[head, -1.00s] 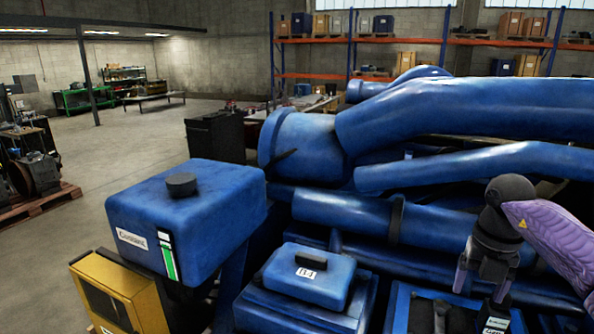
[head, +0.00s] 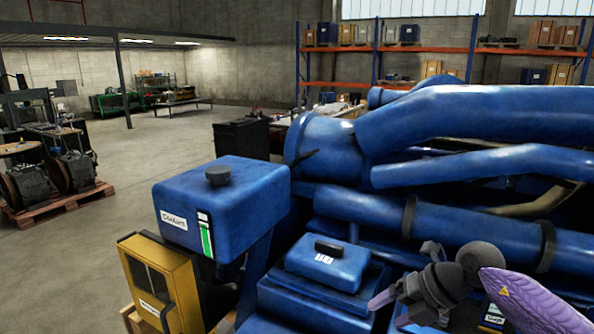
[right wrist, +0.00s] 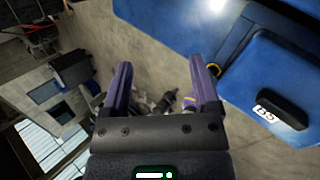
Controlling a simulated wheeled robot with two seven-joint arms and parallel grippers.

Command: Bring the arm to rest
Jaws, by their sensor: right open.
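My right gripper (head: 386,310) is at the lower right of the head view, its arm coming in from the right edge. Its purple fingers point left, over the near side of the blue engine (head: 455,115). In the right wrist view the two fingers of my right gripper (right wrist: 158,75) stand wide apart with nothing between them. A blue rocker cover (head: 325,264) with a black handle and a white label lies just left of the gripper, apart from it as far as I can see. My left gripper is not in view.
A blue tank (head: 218,205) with a black cap stands left of the engine, above a yellow box (head: 160,285). Thick blue pipes run along the engine behind the gripper. A pallet (head: 60,203) with reels stands far left. The floor (head: 120,215) between is clear.

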